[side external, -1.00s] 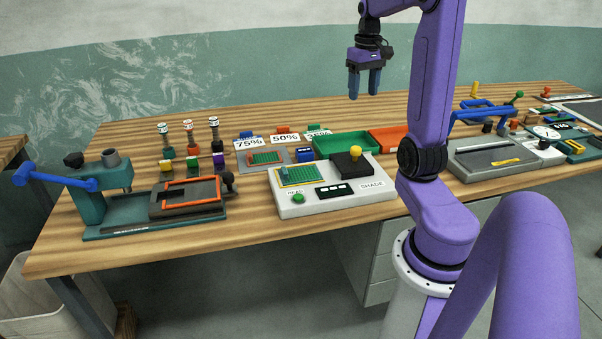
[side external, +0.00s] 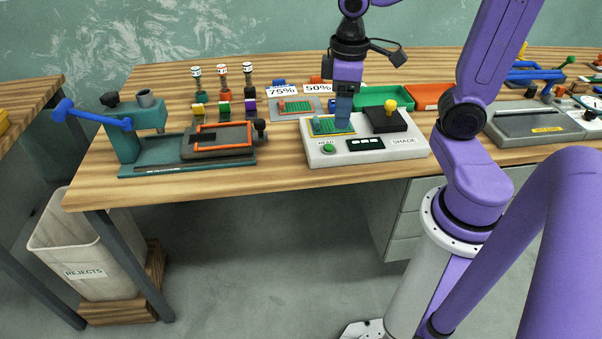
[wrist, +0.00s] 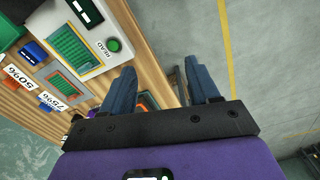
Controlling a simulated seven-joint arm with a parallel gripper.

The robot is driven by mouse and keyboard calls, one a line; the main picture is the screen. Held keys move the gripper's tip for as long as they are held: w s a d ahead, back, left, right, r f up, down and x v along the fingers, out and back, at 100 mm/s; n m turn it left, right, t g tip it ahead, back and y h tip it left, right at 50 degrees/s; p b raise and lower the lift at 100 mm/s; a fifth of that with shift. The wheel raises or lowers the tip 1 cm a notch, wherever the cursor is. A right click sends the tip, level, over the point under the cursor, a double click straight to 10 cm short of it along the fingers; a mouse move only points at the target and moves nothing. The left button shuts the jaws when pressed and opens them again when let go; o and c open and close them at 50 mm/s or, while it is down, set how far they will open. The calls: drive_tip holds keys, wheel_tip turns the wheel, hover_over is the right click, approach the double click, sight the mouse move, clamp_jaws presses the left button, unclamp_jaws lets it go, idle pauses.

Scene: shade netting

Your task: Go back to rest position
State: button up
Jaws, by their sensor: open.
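The reader also shows in the wrist view (wrist: 104,30), left of the fingers. I cannot tell the exact height of the fingertips above the reader.
A teal press with a blue handle (side external: 92,115) stands at the bench's left end. Several small stampers (side external: 222,75) stand behind it. Green (side external: 385,98) and orange (side external: 430,95) trays lie behind the reader. A rejects bin (side external: 85,272) stands on the floor.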

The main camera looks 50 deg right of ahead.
drive_tip(key=s+a+f+n, duration=0.1)
drive_tip(key=s+a+n, duration=0.2)
drive_tip(key=s, duration=0.3)
drive_tip(key=s+a+f+n, duration=0.2)
drive_tip(key=s+a+n, duration=0.1)
drive_tip(key=s, duration=0.3)
drive_tip(key=shift+s+a+n, duration=0.2)
drive_tip(key=shift+a+n, duration=0.05)
drive_tip(key=shift+n, duration=0.05)
